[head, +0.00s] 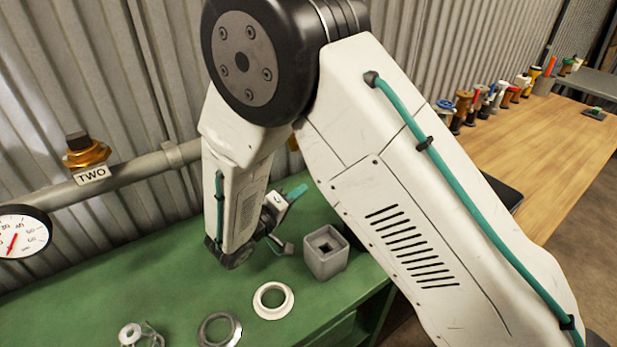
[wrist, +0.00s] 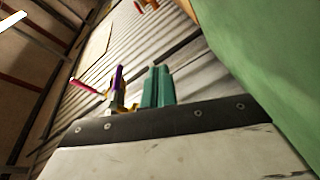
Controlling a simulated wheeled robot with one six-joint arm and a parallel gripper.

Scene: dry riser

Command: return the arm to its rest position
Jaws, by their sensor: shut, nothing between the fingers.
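My arm fills the middle of the head view, bent at a large black joint, its forearm hanging down over a green bench. My gripper (head: 297,192) is small and partly hidden behind my arm links in the head view, above the bench beside a grey square block. In the wrist view its two teal fingers (wrist: 157,72) lie side by side, shut, with nothing held between them.
The green bench (head: 180,262) holds a grey block with a hole (head: 325,252), a white ring (head: 273,300), a grey ring (head: 219,330) and a small metal part (head: 140,333). Behind runs a pipe (head: 130,175) with a gauge (head: 22,231). A wooden table (head: 540,150) stands right.

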